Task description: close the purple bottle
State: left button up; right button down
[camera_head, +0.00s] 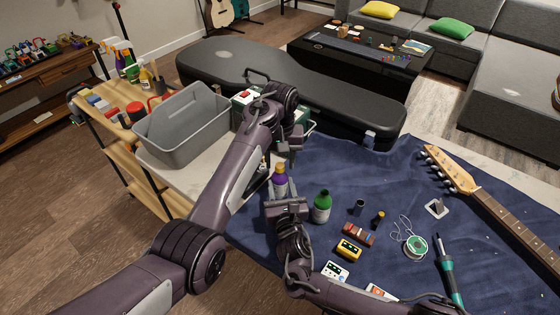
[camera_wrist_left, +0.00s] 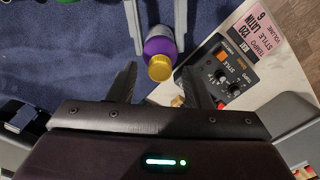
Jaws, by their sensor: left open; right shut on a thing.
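The purple bottle (camera_head: 279,184) stands upright near the left end of the blue cloth; it also shows in the left wrist view (camera_wrist_left: 160,47). A gold cap (camera_wrist_left: 160,68) sits on its top; I cannot tell how tight it is. My right gripper (camera_head: 282,200) is shut on the bottle's body, with a grey finger on each side in the left wrist view. My left gripper (camera_head: 288,150) is open and empty, just above and behind the bottle. Its two dark fingers (camera_wrist_left: 160,82) are apart, with the cap just beyond the gap between them.
A green bottle (camera_head: 322,207) stands close to the right of my right gripper. Small pedals, a solder spool (camera_head: 415,246) and a guitar neck (camera_head: 500,215) lie farther right. A grey tote (camera_head: 184,130) stands left, and a black guitar case (camera_head: 330,95) lies behind.

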pick_arm(q)
jog(key=shift+r, duration=1.85)
jog(key=shift+c, duration=0.5)
notch_tip(320, 180, up, 4)
jog(key=shift+f+n, duration=0.25)
jog(key=shift+n, duration=0.75)
jog(key=shift+f, duration=4.05)
